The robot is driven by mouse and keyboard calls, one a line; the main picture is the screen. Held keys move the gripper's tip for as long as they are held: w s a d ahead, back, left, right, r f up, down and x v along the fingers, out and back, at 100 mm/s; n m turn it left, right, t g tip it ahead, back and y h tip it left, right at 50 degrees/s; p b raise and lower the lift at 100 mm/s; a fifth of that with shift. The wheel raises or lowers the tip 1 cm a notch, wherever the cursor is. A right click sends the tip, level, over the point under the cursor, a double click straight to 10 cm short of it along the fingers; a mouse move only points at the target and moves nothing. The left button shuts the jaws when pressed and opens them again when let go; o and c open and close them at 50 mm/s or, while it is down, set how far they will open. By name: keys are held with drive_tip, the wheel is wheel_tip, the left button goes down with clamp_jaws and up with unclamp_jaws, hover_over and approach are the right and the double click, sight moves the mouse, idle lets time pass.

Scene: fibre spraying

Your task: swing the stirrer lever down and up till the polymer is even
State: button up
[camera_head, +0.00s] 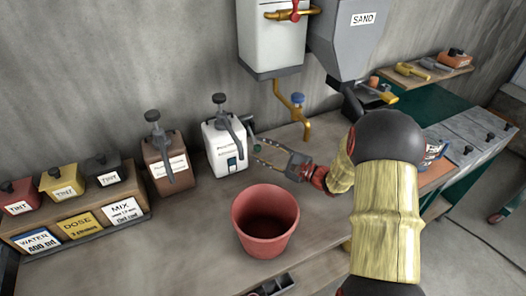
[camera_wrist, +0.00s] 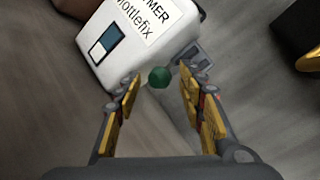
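The white polymer container (camera_head: 213,159) stands on the bench, with a dark pump top and spout (camera_head: 235,132). In the wrist view its white body (camera_wrist: 84,52) carries a small dark-and-pale window (camera_wrist: 104,42). A green knob (camera_head: 257,149), seemingly the stirrer lever's end, is beside the container's right side. In the wrist view the knob (camera_wrist: 159,77) is between my fingertips, with a gap to each finger. My gripper (camera_head: 263,150) comes from the right with its fingers spread and holds nothing. The lever's rod is hard to make out, and the polymer inside is hidden.
A red bucket (camera_head: 265,226) stands in front of my gripper. A brown container (camera_head: 166,178) and several tint boxes (camera_head: 62,186) are to the left. A brass tap (camera_head: 306,130) and the grey sand hopper (camera_head: 347,45) are behind. Bare bench (camera_head: 190,235) lies left of the bucket.

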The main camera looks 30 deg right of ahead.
clamp_jaws()
idle(0.7)
